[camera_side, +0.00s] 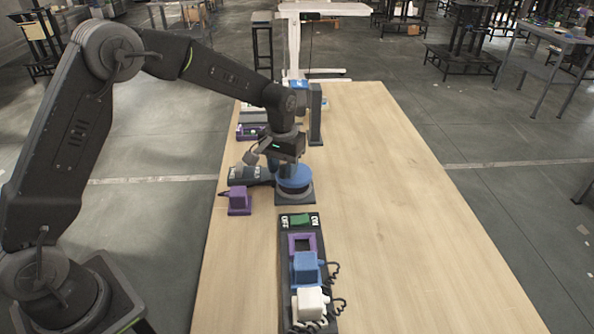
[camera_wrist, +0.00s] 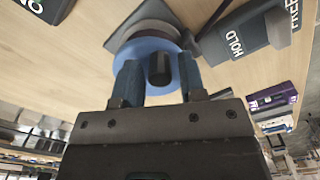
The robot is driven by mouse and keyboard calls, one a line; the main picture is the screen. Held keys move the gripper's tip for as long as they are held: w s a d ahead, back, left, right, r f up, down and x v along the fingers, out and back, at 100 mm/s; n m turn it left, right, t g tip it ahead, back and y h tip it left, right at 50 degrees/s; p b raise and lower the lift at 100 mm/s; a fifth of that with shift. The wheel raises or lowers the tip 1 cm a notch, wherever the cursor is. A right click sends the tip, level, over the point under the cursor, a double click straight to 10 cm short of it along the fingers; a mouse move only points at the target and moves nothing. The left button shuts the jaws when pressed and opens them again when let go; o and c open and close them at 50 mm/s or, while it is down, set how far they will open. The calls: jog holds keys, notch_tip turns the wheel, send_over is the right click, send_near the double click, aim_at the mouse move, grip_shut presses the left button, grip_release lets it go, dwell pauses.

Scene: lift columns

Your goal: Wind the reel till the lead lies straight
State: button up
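The reel is a blue disc (camera_side: 294,180) on a grey drum and dark base; it also shows in the wrist view (camera_wrist: 150,48), with a black knob (camera_wrist: 158,68) on it. My gripper (camera_wrist: 158,78) is open, with one blue finger on each side of the knob and a narrow gap on both sides. A purple plug (camera_side: 239,199) sits on the table left of the reel. A dark box (camera_side: 250,175) marked HOLD and FREE (camera_wrist: 245,35) stands beside the reel; its lever position is unclear. I cannot make out the lead.
A black strip (camera_side: 285,265) in front has a green OFF/ON switch (camera_side: 299,220), an empty purple socket (camera_side: 302,243), a blue plug (camera_side: 306,267) and a white plug (camera_side: 311,303) with coiled cords. A dark post (camera_side: 316,115) stands behind the reel. The table's right side is clear.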

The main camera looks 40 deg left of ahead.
jog(key=shift+o, duration=0.6)
jog(key=shift+r, duration=0.1)
jog(key=shift+r, duration=2.95)
jog(key=shift+s+r, duration=0.1)
jog(key=shift+r, duration=0.05)
jog(key=s+r+m+t, duration=0.1)
jog(key=s+r+t, duration=0.1)
jog(key=s+r, duration=0.6)
jog(key=s+r+m+t, duration=0.15)
jog(key=s+r, duration=0.25)
jog(key=s, duration=0.8)
jog(key=s+f+t, duration=0.1)
jog(key=s+t, duration=0.1)
jog(key=s, duration=0.6)
jog(key=shift+s+d+f, duration=0.25)
jog(key=shift+s+f, duration=0.05)
